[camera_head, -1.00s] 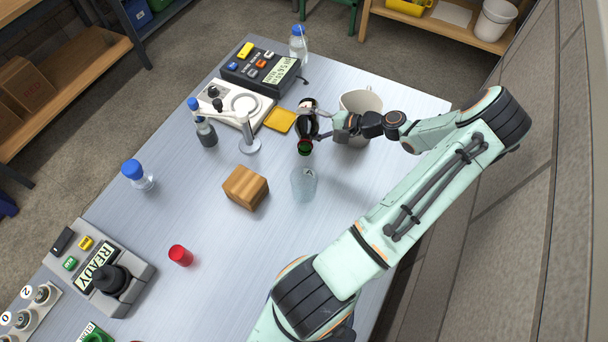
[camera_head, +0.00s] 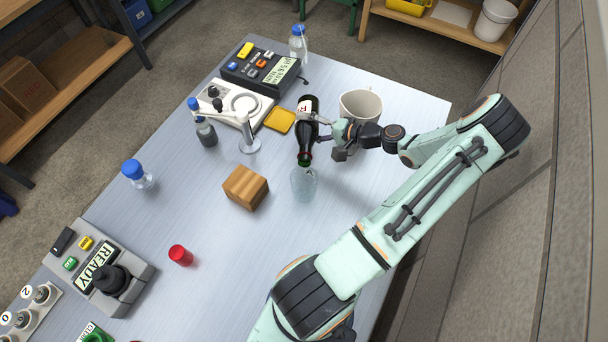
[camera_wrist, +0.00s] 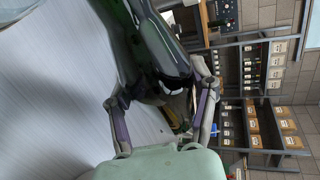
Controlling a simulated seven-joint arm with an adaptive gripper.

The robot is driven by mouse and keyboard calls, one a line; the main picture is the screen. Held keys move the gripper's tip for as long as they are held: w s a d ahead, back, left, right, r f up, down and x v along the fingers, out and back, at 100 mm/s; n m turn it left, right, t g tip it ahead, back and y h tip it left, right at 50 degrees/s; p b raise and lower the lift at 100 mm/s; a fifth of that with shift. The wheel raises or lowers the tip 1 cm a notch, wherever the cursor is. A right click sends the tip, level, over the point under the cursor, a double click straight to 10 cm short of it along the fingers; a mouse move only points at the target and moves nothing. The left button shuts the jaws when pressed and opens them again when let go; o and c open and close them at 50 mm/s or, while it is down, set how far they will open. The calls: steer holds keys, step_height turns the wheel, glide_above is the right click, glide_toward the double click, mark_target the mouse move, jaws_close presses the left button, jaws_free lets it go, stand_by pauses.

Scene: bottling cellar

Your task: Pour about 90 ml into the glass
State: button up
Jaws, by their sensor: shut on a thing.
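My gripper (camera_head: 326,136) is shut on a dark bottle (camera_head: 307,118) with a white and red label. The bottle is tilted, its neck pointing down toward the front of the table. Its mouth is at or just above the rim of a clear glass (camera_head: 303,186) standing on the table. I cannot tell whether liquid is flowing or how much is in the glass. In the wrist view the bottle (camera_wrist: 150,45) lies between my fingers (camera_wrist: 160,112); the glass cannot be made out clearly there.
A cream mug (camera_head: 361,100) stands close behind my gripper. A wooden block (camera_head: 246,187) is left of the glass. A pale stand (camera_head: 249,143), yellow pad (camera_head: 279,121) and keypad device (camera_head: 262,70) are further back. A red cap (camera_head: 180,256) lies at front left. The table between is clear.

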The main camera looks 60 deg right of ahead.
steer(key=shift+r+n, duration=0.5)
steer(key=shift+r, duration=0.25)
stand_by(0.8)
steer(key=shift+w+d+r+t+h, duration=0.15)
steer(key=shift+w+d+t+h, duration=0.15)
steer(key=shift+w+d+h, duration=0.15)
stand_by(0.3)
steer(key=shift+s+r+n, duration=0.1)
steer(key=shift+r+n, duration=0.35)
steer(key=shift+n, duration=0.05)
stand_by(1.8)
steer(key=f+m, duration=0.1)
steer(key=d+m+g+y, duration=0.1)
steer(key=shift+f+m, duration=0.3)
steer(key=shift+f, duration=0.1)
steer(key=shift+d+r+m, duration=0.1)
steer(key=shift+r+m, duration=0.2)
steer(key=shift+r, duration=0.1)
steer(key=shift+a+f+m+g+y, duration=0.3)
steer(key=shift+f+m+g+y, duration=0.25)
steer(key=shift+f, duration=0.25)
stand_by(0.6)
